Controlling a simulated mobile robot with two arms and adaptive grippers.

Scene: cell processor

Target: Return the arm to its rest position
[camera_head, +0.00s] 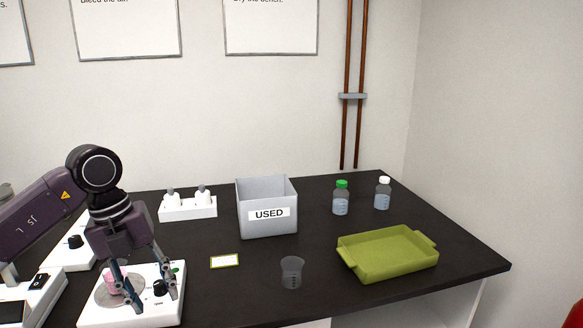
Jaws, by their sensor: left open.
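My left gripper (132,298) hangs pointing down at the lower left of the head view, its two fingers spread apart and open. It is over or in front of a white device (134,313) with a round grey plate, a black knob (160,287) and a pink item (110,281) on top. The fingers partly hide these; I cannot tell whether they touch anything. My left arm (40,218) comes in from the left edge, bent at a dark round joint. My right gripper is not in view.
On the black bench (330,238) stand a grey bin marked USED (267,228), a white rack (188,208), a green-capped bottle (341,203), a white-capped bottle (382,195), a green tray (390,268), a beaker (291,273) and a card (224,261). More white devices (35,298) crowd the left.

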